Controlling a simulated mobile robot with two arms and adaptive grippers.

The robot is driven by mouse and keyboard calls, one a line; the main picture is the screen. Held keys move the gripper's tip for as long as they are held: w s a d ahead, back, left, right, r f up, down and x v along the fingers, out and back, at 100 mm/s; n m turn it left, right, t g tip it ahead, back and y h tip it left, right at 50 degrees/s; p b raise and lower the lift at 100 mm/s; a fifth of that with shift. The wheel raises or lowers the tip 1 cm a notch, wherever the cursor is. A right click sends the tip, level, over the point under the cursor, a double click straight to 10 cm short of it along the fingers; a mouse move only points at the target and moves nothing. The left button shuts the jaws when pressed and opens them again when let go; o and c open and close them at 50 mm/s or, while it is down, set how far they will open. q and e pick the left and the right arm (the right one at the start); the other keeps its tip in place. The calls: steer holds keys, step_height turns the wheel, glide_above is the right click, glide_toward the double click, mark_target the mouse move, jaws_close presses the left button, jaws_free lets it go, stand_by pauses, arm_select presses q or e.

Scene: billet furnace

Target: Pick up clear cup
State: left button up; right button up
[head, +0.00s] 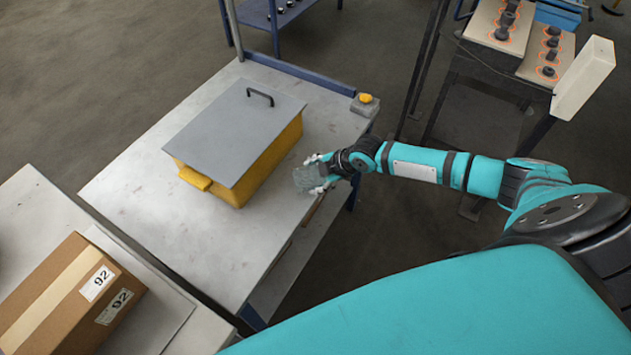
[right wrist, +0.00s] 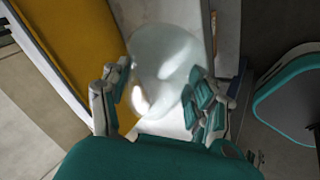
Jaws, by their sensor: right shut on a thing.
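The clear cup (head: 306,179) is at the right edge of the grey table in the head view, beside the yellow box. My right gripper (head: 324,172) is shut on it from the right. In the right wrist view the cup (right wrist: 162,75) shows as a round see-through shape between the two fingers of my right gripper (right wrist: 160,100). I cannot tell whether the cup touches the table or is held just above it. My left gripper is not in view.
A yellow box with a grey lid (head: 236,120) stands on the table (head: 210,245) left of the cup. A yellow button (head: 365,98) sits at the table's far corner. A cardboard box (head: 70,300) is at lower left. A rack with dark parts (head: 510,45) stands at upper right.

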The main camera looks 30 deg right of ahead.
steer(key=s+d+r+b, duration=0.1)
steer(key=s+d+b, duration=0.3)
steer(key=s+d, duration=0.6)
steer(key=shift+d+r+b, duration=0.2)
steer(key=shift+d+b, duration=0.1)
steer(key=shift+d, duration=0.9)
steer(key=shift+s, duration=0.1)
